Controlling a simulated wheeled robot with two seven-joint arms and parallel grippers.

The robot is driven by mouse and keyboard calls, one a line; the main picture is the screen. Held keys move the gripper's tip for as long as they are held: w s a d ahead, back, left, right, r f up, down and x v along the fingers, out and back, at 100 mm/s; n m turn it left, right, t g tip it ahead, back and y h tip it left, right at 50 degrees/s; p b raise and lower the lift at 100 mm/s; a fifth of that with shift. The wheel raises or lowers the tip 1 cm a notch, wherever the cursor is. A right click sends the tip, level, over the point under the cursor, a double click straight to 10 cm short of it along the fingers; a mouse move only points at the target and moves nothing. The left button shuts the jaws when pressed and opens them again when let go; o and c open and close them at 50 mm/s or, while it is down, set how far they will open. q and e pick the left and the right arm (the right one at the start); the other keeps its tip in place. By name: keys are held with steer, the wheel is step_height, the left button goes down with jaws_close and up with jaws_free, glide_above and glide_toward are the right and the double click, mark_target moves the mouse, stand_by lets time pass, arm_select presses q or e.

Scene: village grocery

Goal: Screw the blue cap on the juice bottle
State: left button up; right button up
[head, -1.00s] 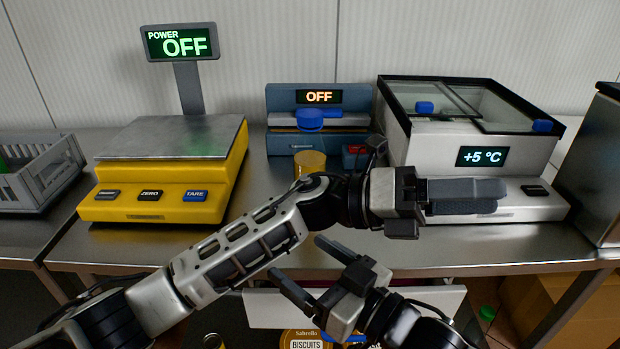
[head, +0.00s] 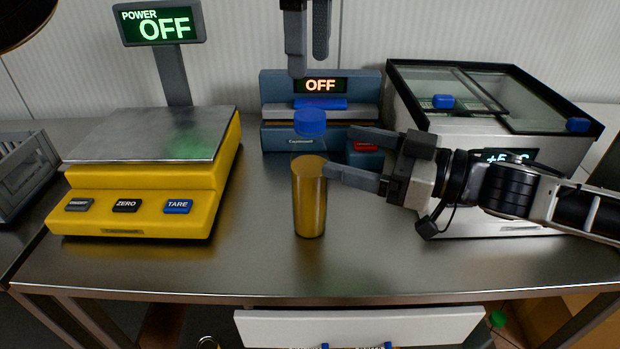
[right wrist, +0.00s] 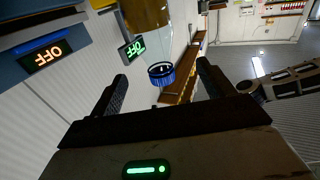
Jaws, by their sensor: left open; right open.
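The juice bottle (head: 310,200), amber in its lower part and clear near the top, stands upright on the steel counter. The blue cap (head: 310,122) is at its top; I cannot tell whether it is seated or threaded. My left gripper (head: 309,66) is open, pointing down above the cap, with nothing between its fingers. My right gripper (head: 340,151) is open and reaches in from the right, beside the bottle's upper part. In the right wrist view the cap (right wrist: 161,75) appears between the open fingers, with the bottle (right wrist: 148,12) at the top edge.
A yellow scale (head: 140,200) stands left of the bottle. A blue device (head: 275,130) reading OFF is behind it. A glass-topped cooler (head: 470,210) with blue items on it is at right, behind my right arm. The counter front is clear. A white drawer (head: 360,328) shows below.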

mark_target(308, 181)
arm_select(q)
steer(key=shift+w, duration=0.35)
steer(key=shift+s+r, duration=0.1)
steer(key=shift+s, duration=0.25)
arm_select(e)
steer(key=shift+w+d+r, duration=0.1)
steer(key=shift+r, duration=0.05)
arm_select(q)
steer(key=shift+w, duration=0.1)
arm_select(e)
steer(key=shift+f, duration=0.5)
step_height(308, 181, down, 8)
steer(key=shift+r, duration=0.25)
steer(key=x, duration=0.7)
steer(key=shift+w+a+r, duration=0.1)
steer(key=shift+a+r, duration=0.1)
steer(key=shift+a, duration=0.1)
